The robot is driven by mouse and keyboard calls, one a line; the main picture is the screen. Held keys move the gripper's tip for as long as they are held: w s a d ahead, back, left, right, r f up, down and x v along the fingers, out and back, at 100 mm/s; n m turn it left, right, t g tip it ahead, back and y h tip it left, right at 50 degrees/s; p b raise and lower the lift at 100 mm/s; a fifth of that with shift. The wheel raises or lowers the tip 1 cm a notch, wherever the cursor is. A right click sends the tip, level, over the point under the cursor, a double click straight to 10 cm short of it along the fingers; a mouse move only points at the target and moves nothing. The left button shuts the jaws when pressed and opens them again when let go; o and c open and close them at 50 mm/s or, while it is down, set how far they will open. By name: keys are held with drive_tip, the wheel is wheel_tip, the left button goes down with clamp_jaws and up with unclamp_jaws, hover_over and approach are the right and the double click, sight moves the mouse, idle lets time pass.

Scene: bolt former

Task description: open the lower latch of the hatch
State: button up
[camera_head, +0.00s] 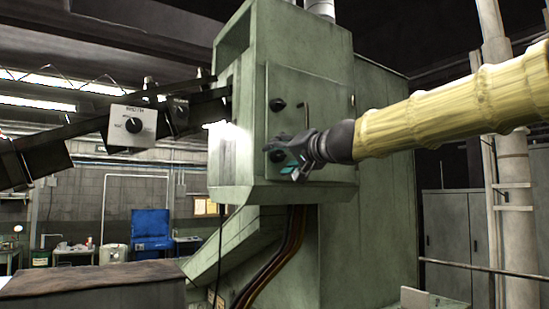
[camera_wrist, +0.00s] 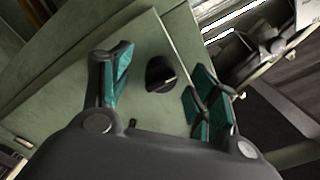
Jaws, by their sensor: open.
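The hatch (camera_head: 325,88) is a flat pale-green panel on the side of the green machine and looks closed. Its upper latch (camera_head: 277,104) is a round black knob, clear of my gripper. The lower latch (camera_head: 276,156) is a similar black knob, partly hidden by my gripper (camera_head: 284,158). In the wrist view a black latch knob (camera_wrist: 160,76) with a pale mark sits between the teal-padded fingers of my gripper (camera_wrist: 158,82). The fingers are open, with gaps on both sides of the knob. I cannot tell the exact depth between fingertips and knob.
A thin upright handle (camera_head: 307,114) stands on the hatch above my wrist. A dark arm with a control box (camera_head: 132,126) reaches out to the left of the machine. Reddish-brown cables (camera_head: 278,254) hang below the hatch.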

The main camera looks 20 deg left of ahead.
drive_tip(key=shift+s+d+r+n, duration=0.1)
drive_tip(key=shift+s+d+n, duration=0.1)
drive_tip(key=shift+n, duration=0.6)
drive_tip(key=shift+w+a+n, duration=0.15)
drive_tip(key=shift+a+n, duration=0.05)
drive_tip(key=shift+n, duration=0.8)
drive_tip(key=shift+f+n+b, duration=0.25)
drive_tip(key=shift+n+b, duration=0.05)
drive_tip(key=shift+b, duration=0.3)
drive_tip(key=shift+d+n+b, duration=0.15)
drive_tip(key=shift+n+b, duration=0.4)
drive_tip(key=shift+n, duration=0.05)
drive_tip(key=shift+n+b, duration=0.7)
drive_tip(key=shift+b, duration=0.1)
drive_tip(key=shift+n+b, duration=0.6)
drive_tip(key=shift+n, duration=0.1)
drive_tip(key=shift+r+n+b, duration=0.15)
drive_tip(key=shift+n+b, duration=0.15)
drive_tip(key=shift+n, duration=0.2)
